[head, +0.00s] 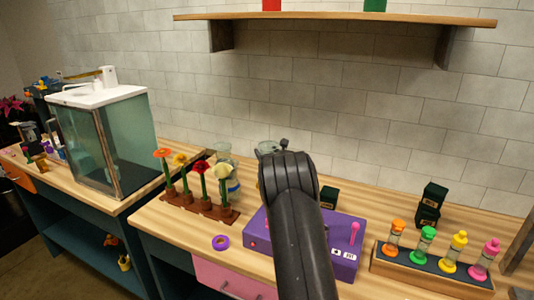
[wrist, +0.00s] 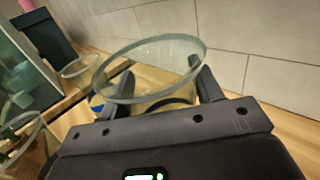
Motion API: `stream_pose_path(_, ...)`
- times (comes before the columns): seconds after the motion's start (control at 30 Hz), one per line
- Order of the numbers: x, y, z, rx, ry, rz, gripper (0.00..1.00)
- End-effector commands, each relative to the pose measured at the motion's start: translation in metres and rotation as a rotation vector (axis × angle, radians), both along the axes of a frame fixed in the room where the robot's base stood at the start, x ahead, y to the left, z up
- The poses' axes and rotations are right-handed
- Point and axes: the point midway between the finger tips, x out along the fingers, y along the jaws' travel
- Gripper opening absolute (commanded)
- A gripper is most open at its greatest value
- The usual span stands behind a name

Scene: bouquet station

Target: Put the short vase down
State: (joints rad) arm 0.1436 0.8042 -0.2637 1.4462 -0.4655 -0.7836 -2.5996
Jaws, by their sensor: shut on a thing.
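The short vase (wrist: 150,62), a clear glass with a wide rim, stands between the two fingers of my gripper (wrist: 162,90) in the wrist view. The fingers are shut on its sides, and its rim is tilted in this view. In the head view my arm hides most of it; a bit of its glass rim (head: 267,147) shows just left of my wrist, above the back of the counter. Its base is hidden, so I cannot tell whether it touches the counter.
Other glass vessels (head: 223,151) stand left of my gripper, behind a brown rack of flowers (head: 199,210). A purple box with a pink lever (head: 345,262) lies below my arm. Dark green boxes (head: 328,197) and a stand of coloured bottles (head: 425,272) are at right. A tiled wall rises behind.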

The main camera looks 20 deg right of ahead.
Motion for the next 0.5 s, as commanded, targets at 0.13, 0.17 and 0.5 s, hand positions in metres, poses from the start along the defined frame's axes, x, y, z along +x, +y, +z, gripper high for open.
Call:
stream_pose_path(0.13,-0.0001,-0.0001,-0.0023,0.000,0.001,0.000,0.66)
stream_pose_path(0.17,-0.0001,-0.0001,-0.0022,0.000,0.001,0.000,0.68)
stream_pose_path(0.5,-0.0001,-0.0001,-0.0021,0.000,0.001,0.000,0.81)
